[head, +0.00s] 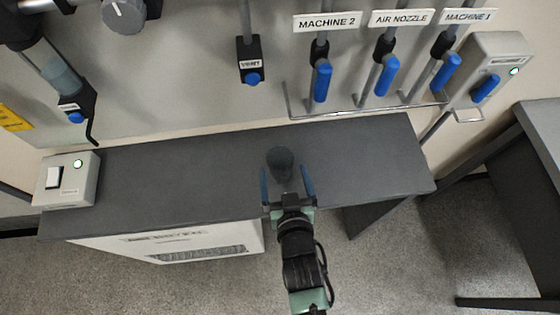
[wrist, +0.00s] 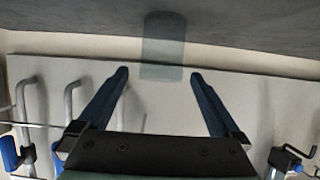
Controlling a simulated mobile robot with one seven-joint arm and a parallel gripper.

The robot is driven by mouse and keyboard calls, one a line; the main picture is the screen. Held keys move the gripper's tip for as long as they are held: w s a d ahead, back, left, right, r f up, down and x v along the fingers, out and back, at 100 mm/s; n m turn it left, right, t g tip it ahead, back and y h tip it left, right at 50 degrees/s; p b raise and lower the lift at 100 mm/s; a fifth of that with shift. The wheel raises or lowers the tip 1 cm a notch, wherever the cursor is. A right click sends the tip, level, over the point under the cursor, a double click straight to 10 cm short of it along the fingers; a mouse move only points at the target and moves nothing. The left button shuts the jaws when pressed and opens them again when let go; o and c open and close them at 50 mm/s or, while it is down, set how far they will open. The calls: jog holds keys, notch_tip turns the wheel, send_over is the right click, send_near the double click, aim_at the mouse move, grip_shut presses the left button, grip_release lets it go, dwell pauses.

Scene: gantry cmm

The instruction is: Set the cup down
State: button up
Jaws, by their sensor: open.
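A dark, smoky see-through cup (head: 280,161) stands upright on the dark grey bench top (head: 185,165), close to its middle. In the wrist view, which looks upside down, the cup (wrist: 163,42) has its base against the dark surface. My gripper (head: 286,175) is open, with its two blue fingers spread. In the head view it reaches in from the bench's front edge. In the wrist view the cup is centred between the fingertips (wrist: 160,74) and slightly beyond them. There are gaps on both sides, and no finger visibly touches it.
A switch box (head: 68,180) with a green light sits at the bench's left end. Blue-handled valves (head: 322,82) and a rail hang on the wall behind. A white panel (head: 165,247) is below the front edge. The bench is clear left and right of the cup.

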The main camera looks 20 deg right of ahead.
aim_at(279, 152)
jog(key=shift+f+x, duration=0.2)
jog(key=shift+x, duration=4.1)
jog(key=shift+a, duration=0.15)
jog(key=c, duration=1.4)
jog(key=shift+s+r, duration=0.1)
jog(key=shift+r, duration=0.05)
jog(key=shift+s+r, duration=0.15)
jog(key=shift+r, duration=0.4)
notch_tip(279, 152, up, 6)
jog(key=s+a+b, duration=0.1)
jog(key=s+a, duration=0.1)
jog(key=s, duration=0.4)
jog(key=s+a+b, duration=0.1)
jog(key=s, duration=0.5)
jog(key=s+a+b, duration=0.1)
jog(key=s+a, duration=0.1)
jog(key=s, duration=0.4)
jog(key=shift+s+a+f, duration=0.15)
jog(key=shift+s+a, duration=0.15)
jog(key=shift+s, duration=0.05)
